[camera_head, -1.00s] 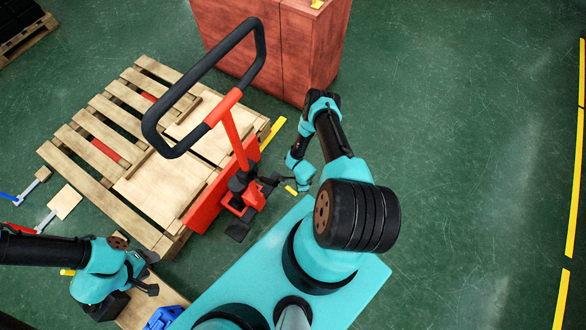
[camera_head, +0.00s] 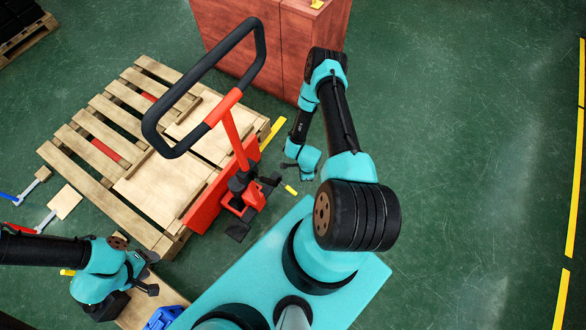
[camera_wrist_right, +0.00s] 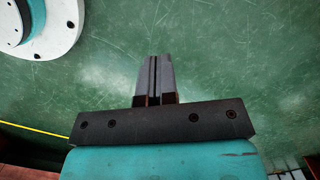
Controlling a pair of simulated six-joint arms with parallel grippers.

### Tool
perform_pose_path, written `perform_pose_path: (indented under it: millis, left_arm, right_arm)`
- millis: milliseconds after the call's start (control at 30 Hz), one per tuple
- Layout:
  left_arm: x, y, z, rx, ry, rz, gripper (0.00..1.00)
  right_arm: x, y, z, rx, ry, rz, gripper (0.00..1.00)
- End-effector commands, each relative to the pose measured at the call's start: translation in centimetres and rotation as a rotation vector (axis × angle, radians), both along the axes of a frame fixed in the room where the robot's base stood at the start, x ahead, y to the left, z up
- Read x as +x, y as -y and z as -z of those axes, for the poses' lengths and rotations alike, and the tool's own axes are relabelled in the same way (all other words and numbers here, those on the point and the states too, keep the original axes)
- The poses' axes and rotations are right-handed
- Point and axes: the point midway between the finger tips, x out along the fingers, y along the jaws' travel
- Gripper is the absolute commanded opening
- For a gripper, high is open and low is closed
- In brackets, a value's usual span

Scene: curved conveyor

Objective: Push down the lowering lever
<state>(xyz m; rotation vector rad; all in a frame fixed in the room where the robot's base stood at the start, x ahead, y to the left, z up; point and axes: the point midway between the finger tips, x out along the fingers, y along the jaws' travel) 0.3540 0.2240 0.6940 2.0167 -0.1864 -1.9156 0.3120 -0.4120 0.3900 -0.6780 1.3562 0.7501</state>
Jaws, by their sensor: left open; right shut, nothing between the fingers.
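The red pallet jack (camera_head: 245,188) stands at the pallet's right side, its black loop handle (camera_head: 262,45) raised. A small lever with a yellow tip (camera_head: 290,189) sticks out low on the jack's right; I take it for the lowering lever. My right wrist hangs just above and right of that tip, apart from it in the picture. The right fingers are hidden in the head view; in the right wrist view my right gripper (camera_wrist_right: 157,78) is shut and empty over green floor, with no lever visible there. My left gripper (camera_head: 152,273) is open and empty at lower left.
A wooden pallet (camera_head: 82,148) lies left of the jack. A reddish-brown cabinet (camera_head: 240,40) stands behind it, near my right elbow. A blue object (camera_head: 163,318) lies at the bottom edge. The floor at right is clear.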

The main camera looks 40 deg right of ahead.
Motion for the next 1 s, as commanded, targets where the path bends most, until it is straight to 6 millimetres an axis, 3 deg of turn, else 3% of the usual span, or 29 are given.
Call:
perform_pose_path:
  millis: [100, 300, 1000]
  left_arm:
    - [0.0, 0.0, 0.0, 0.000, 0.000, 0.000, 0.53]
    - [0.0, 0.0, 0.0, 0.000, 0.000, 0.000, 0.53]
    - [0.0, 0.0, 0.0, 0.000, 0.000, 0.000, 0.53]
  right_arm:
    - [-0.1, 0.2, -1.9, -0.001, 0.001, -0.001, 0.00]
    - [-0.2, 0.3, -3.6, 0.000, 0.000, 0.000, 0.00]
    - [-0.2, 0.2, -3.3, 0.001, -0.001, 0.000, 0.00]
